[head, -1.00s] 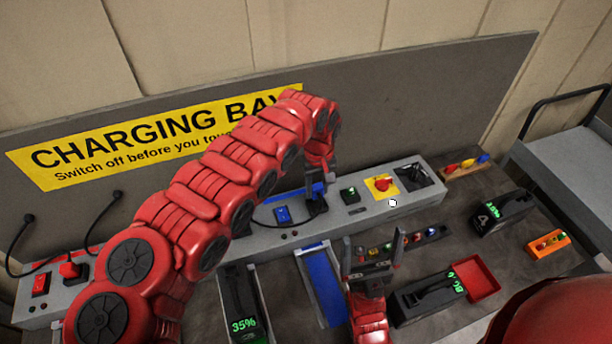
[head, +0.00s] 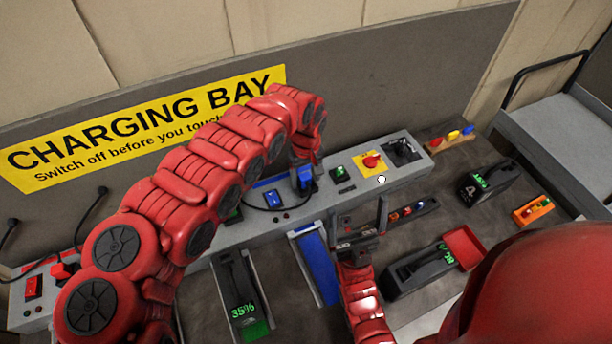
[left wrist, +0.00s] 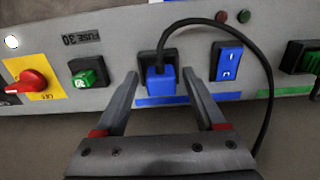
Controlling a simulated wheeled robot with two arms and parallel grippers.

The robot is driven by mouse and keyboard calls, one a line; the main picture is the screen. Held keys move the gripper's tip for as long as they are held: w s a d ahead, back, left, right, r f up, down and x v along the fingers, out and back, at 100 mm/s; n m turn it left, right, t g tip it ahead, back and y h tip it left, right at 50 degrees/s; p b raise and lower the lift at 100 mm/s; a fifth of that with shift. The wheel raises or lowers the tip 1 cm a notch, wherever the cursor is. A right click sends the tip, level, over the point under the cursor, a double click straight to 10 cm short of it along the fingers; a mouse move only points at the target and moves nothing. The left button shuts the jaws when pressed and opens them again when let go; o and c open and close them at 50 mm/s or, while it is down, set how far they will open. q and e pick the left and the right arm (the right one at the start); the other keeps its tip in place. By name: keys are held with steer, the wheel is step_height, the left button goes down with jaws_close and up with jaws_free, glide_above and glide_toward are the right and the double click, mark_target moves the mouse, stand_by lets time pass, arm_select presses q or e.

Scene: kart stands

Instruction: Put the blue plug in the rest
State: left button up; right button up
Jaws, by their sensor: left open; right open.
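The blue plug (head: 305,179) is at the console beneath my left gripper. In the left wrist view the blue plug (left wrist: 161,83) sits upright against a black holder (left wrist: 147,60) above a blue strip, its black cable looping to the right. I cannot tell whether this holder is the rest. My left gripper (left wrist: 160,92) is open, with one finger on each side of the plug and visible gaps. In the head view my left gripper (head: 304,184) is partly hidden by its wrist. My right gripper (head: 359,218) is open and empty over the bench.
A blue switch (left wrist: 228,62) is right of the plug in the wrist view. A green switch (left wrist: 86,76) and a red knob (left wrist: 31,82) are left.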

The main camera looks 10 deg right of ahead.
mark_target(307, 177)
arm_select(q)
step_height(307, 177, up, 12)
steer(key=p, duration=0.6)
steer(key=shift+p, duration=0.4)
steer(key=shift+s, duration=0.1)
